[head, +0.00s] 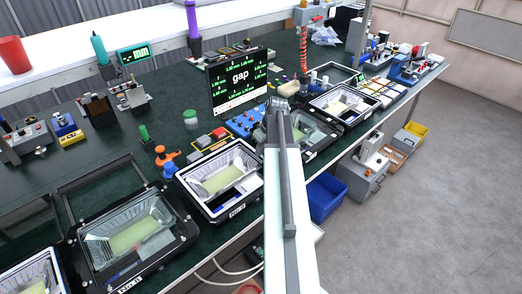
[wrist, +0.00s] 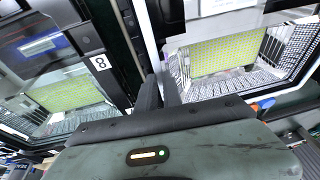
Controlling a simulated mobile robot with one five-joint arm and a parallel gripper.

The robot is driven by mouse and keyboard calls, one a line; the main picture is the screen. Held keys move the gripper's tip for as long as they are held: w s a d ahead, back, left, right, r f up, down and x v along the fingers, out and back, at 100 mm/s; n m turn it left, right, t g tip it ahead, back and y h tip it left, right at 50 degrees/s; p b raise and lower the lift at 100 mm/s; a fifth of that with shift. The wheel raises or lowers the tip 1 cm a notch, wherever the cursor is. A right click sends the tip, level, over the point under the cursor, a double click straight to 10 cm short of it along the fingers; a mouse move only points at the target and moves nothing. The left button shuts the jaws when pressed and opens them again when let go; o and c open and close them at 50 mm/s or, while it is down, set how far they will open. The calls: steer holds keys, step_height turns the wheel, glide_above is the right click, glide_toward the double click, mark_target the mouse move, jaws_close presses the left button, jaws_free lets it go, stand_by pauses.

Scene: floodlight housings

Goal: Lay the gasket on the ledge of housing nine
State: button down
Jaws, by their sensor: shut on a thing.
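My gripper (head: 277,104) is at the far end of my pale arm, above the row of housings and in front of the gap screen. In the wrist view its two dark fingers (wrist: 160,92) are close together, shut on the gasket, which is hard to make out against the black housing edges. A white-rimmed housing (head: 181,177), its label seemingly nine, stands left of my arm. In the wrist view, a housing labelled 8 (wrist: 92,52) is on the left. A white-rimmed housing (wrist: 181,45) with a yellow-green panel is on the right; I cannot read its number.
More housings (head: 182,236) line the bench's front edge on both sides. The gap screen (head: 239,100), an orange tool (head: 166,156) and a blue-capped item (head: 170,170) stand behind. A blue bin (head: 325,198) is below the bench. The grey floor at right is clear.

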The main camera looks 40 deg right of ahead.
steer(key=c, duration=1.4)
jaws_free()
step_height(320, 180, up, 7)
steer(key=p, duration=0.7)
steer(key=shift+r, duration=0.1)
